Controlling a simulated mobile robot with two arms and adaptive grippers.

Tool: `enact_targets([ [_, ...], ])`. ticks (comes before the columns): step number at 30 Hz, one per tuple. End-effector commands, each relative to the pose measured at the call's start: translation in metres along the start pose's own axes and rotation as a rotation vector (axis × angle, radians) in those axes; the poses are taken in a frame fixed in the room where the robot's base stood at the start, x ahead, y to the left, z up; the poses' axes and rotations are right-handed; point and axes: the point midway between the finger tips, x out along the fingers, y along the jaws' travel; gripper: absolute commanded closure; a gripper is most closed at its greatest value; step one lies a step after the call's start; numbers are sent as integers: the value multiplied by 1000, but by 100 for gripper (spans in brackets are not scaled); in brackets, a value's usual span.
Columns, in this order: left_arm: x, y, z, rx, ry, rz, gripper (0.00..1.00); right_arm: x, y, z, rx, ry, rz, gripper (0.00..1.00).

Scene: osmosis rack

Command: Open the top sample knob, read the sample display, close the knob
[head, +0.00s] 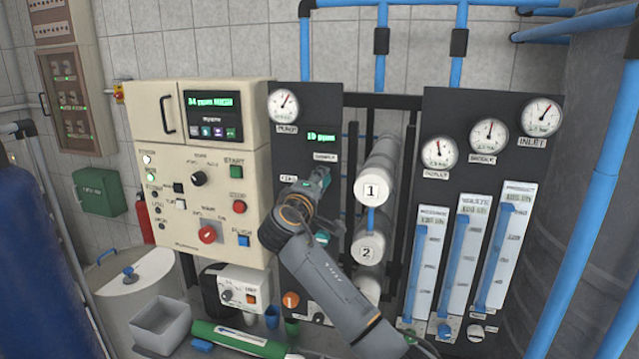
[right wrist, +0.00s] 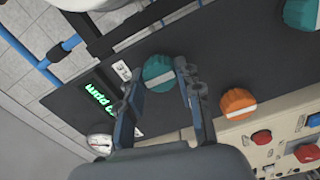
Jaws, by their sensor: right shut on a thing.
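The sample display (head: 321,137) is a small green readout on the narrow dark panel. It seems to read 10 ppm; the first figures are small. It also shows sideways in the right wrist view (right wrist: 97,101), partly covered by a finger. My right gripper (head: 318,183) is at the panel just below the display and its label. In the right wrist view, my right gripper (right wrist: 156,82) has its fingers on both sides of the teal top sample knob (right wrist: 158,71), shut on it. A white line crosses the knob. The head view hides this knob. My left gripper is out of view.
A second teal knob (head: 322,239) and an orange knob (right wrist: 237,103) sit close by on the panel. The beige control box (head: 205,130) with a screen reading 34 ppm HIGH stands left. White cylinders (head: 374,187) and blue pipes stand right. A grey bin (head: 162,322) is below.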

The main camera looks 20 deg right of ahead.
Motion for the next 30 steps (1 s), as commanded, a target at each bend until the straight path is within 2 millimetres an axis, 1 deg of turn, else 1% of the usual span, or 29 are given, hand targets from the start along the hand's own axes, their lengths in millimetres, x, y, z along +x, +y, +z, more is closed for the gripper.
enact_targets([
  [2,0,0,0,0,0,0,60,0,-2,0,-3,-1,-3,97],
  [3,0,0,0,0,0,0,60,0,-2,0,-3,-1,-3,59],
  [5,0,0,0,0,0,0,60,0,-2,0,-3,-1,-3,47],
  [6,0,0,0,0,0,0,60,0,-2,0,-2,-1,-3,42],
  [14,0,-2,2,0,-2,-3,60,0,-1,0,0,0,-1,42],
  [17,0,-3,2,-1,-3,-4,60,-4,-1,0,1,1,-1,42],
  [20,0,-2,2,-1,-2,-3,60,-16,-1,-1,2,4,-1,42],
  [23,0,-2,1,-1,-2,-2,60,-35,-1,-1,3,4,-2,42],
  [27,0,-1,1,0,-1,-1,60,-67,-2,-1,3,4,-4,42],
  [30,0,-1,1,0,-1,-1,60,-87,-2,-1,2,3,-4,42],
])
